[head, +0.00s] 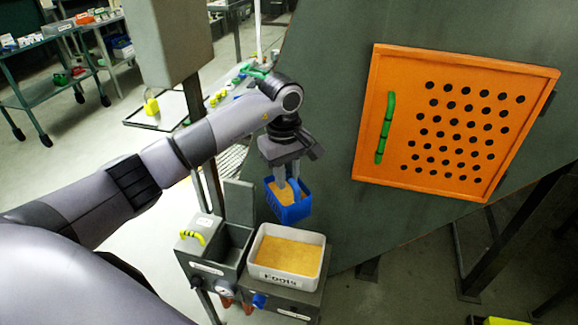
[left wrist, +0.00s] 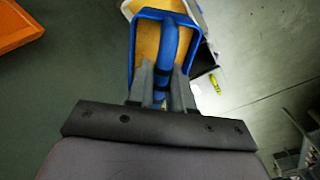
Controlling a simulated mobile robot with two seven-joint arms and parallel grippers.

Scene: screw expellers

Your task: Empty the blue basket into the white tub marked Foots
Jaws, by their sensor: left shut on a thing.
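The blue basket (head: 291,211) hangs from my left gripper (head: 287,186) in the head view, above the back edge of the white tub. It looks nearly upright and holds yellow-brown meal. My left gripper is shut on the basket's blue handle, which also shows between the fingers (left wrist: 162,88) in the left wrist view, with the basket's rim (left wrist: 132,50) around it. The white tub marked Foots (head: 287,276) stands below on a grey unit and holds a layer of similar meal. My right gripper is not in view.
A grey bin (head: 230,245) with a yellow handle is left of the tub. A dark green machine wall with an orange perforated door (head: 450,122) stands behind and to the right. A tray table (head: 165,112) and a green cart (head: 55,90) are at the far left.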

